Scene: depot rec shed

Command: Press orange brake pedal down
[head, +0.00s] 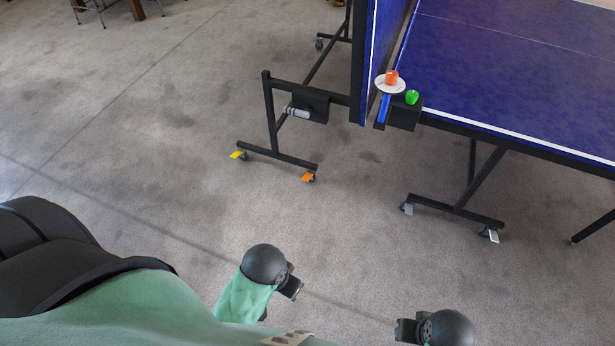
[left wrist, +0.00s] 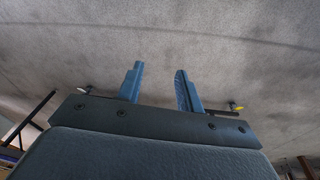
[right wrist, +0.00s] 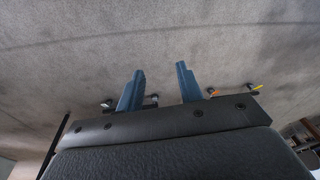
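The orange brake pedal (head: 308,177) sticks out from the caster at the right end of the near foot bar under the folded table half. A yellow pedal (head: 236,155) is on the caster at the bar's left end. My left gripper (head: 292,287) is low in the head view, well apart from the orange pedal. In the left wrist view its fingers (left wrist: 159,68) stand apart with nothing between them. My right gripper (head: 404,330) is at the bottom edge, farther from the pedal. Its fingers (right wrist: 160,69) are also apart and empty in the right wrist view.
The blue table half (head: 500,70) lies flat at the right; the other half (head: 366,60) stands upright. A white plate (head: 378,86) with an orange object and a green object (head: 412,97) are at the table's corner. Grey and white pedals (head: 493,236) are on the right foot. Carpet between is clear.

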